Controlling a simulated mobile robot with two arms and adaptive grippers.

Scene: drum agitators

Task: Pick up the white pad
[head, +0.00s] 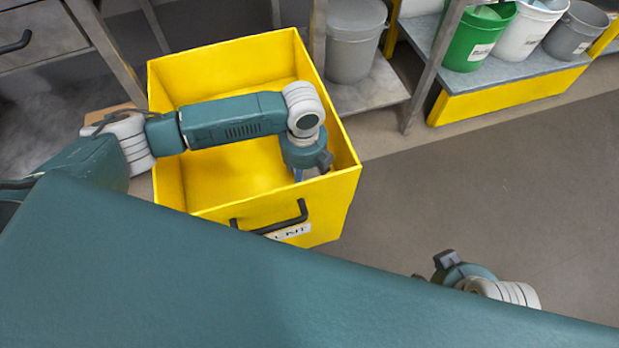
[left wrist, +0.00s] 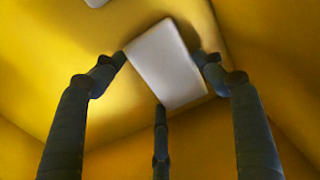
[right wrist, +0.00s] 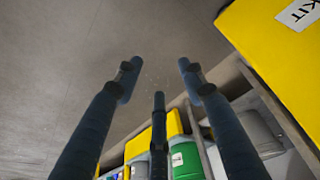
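The white pad (left wrist: 167,63) is a pale, flat rectangle inside the yellow bin (head: 165,120). In the left wrist view it lies between the fingertips of my left gripper (left wrist: 160,72), tilted in the picture. My left gripper reaches down into the bin's right side and its fingers are spread; whether they touch the pad's edges I cannot tell. The head view hides the pad behind my arm. My right gripper (right wrist: 157,80) is open and empty over the grey floor, outside the bin.
A second pale object (left wrist: 96,2) shows at the top edge of the left wrist view. The bin's walls surround my left gripper. Behind stand a grey bucket (head: 352,45) and a shelf (head: 480,75) with green, white and grey buckets. The floor (head: 490,170) at right is clear.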

